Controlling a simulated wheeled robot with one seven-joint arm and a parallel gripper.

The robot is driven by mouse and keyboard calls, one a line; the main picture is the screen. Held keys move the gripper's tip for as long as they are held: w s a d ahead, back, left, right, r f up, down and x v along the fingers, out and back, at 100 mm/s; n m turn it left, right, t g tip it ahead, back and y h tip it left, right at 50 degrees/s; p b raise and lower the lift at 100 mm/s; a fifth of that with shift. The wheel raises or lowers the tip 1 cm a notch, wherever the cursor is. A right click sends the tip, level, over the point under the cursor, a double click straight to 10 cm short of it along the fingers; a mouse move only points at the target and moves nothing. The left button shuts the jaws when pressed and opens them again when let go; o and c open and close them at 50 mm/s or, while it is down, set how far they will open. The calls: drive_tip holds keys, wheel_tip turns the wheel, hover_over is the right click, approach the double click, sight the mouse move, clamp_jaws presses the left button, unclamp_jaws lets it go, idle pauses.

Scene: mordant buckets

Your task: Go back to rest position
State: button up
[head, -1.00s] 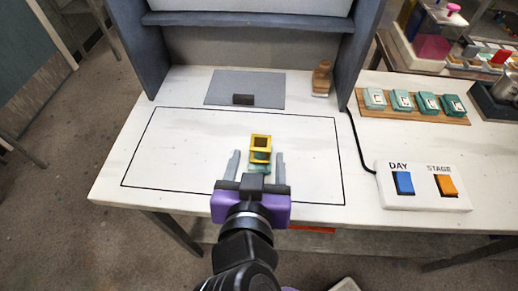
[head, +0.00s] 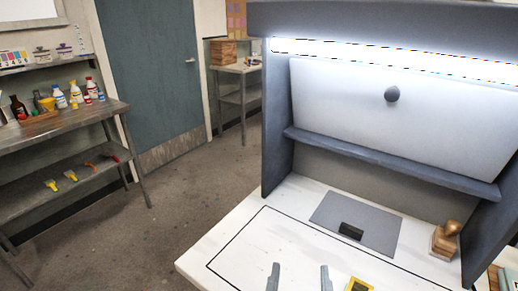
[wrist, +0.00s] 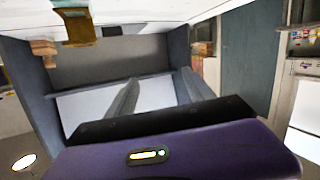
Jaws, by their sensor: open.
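My gripper (head: 299,276) shows at the bottom edge of the head view as two grey fingertips, apart with nothing between them. In the wrist view my gripper (wrist: 157,88) also has its two fingers spread and empty. A yellow square-topped piece (head: 358,285) stands on the white table to the right of the fingers, mostly cut off by the frame's lower edge. It also shows at the top of the wrist view (wrist: 76,24), apart from the fingers. The rest of my arm is out of the head view.
The white table (head: 225,262) carries a black outline, a grey plate (head: 350,212) with a dark slot and a wooden stamp (head: 445,240). A grey hood (head: 400,110) with a lit strip stands behind. A bottle-laden bench (head: 60,125) is at left. The floor between is clear.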

drive_tip(key=s+a+f+n+t+y, duration=0.1)
drive_tip(key=s+a+f+n+y, duration=0.1)
drive_tip(key=s+f+n+y, duration=0.5)
drive_tip(key=s+d+f+m+h, duration=0.2)
drive_tip(key=s+d+m, duration=0.1)
drive_tip(key=s+d, duration=0.4)
drive_tip(key=s+d+f+m+g+h, duration=0.1)
drive_tip(key=s+d+f+m+h, duration=0.1)
drive_tip(key=s+d, duration=0.6)
drive_tip(key=s+f+m, duration=0.1)
drive_tip(key=s, duration=0.2)
drive_tip(key=shift+s+g, duration=0.3)
drive_tip(key=shift+s, duration=0.1)
